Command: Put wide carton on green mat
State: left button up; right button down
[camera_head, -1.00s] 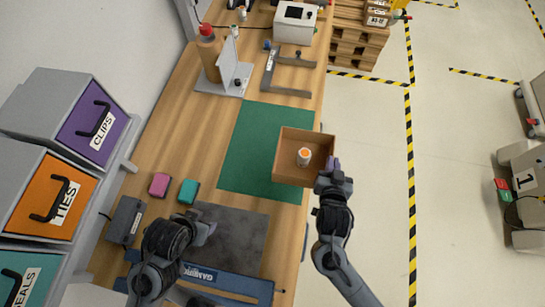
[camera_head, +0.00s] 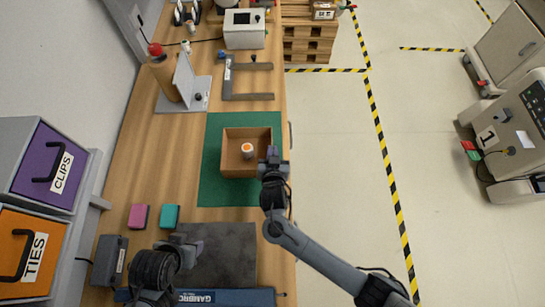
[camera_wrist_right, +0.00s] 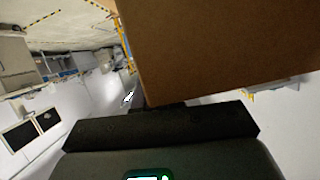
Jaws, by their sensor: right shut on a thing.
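The wide carton (camera_head: 232,168) is an open brown box with a small white bottle with an orange cap (camera_head: 247,151) inside. In the head view it is over the green mat (camera_head: 213,189), within its outline; I cannot tell whether it touches the mat. My right gripper (camera_head: 272,157) is shut on the carton's right wall. The carton's brown side (camera_wrist_right: 220,50) fills much of the right wrist view. My left gripper (camera_head: 187,247) is over the dark grey mat, away from the carton; its fingers are too unclear to judge.
A grey bracket (camera_head: 245,96) and a stand with a brown bottle (camera_head: 166,78) are beyond the green mat. Drawers (camera_head: 50,165) stand at left.

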notch_tip(320, 180, down, 4)
jog(key=shift+r, duration=0.2)
pick_arm(q)
jog(key=shift+f, duration=0.1)
pick_arm(e)
jog(key=shift+f, duration=0.1)
pick_arm(q)
jog(key=shift+f, duration=0.15)
pick_arm(e)
jog(key=shift+f, duration=0.15)
pick_arm(q)
jog(key=shift+a, duration=0.1)
pick_arm(e)
jog(key=c, duration=1.2)
grip_release()
jog(key=shift+c, duration=0.2)
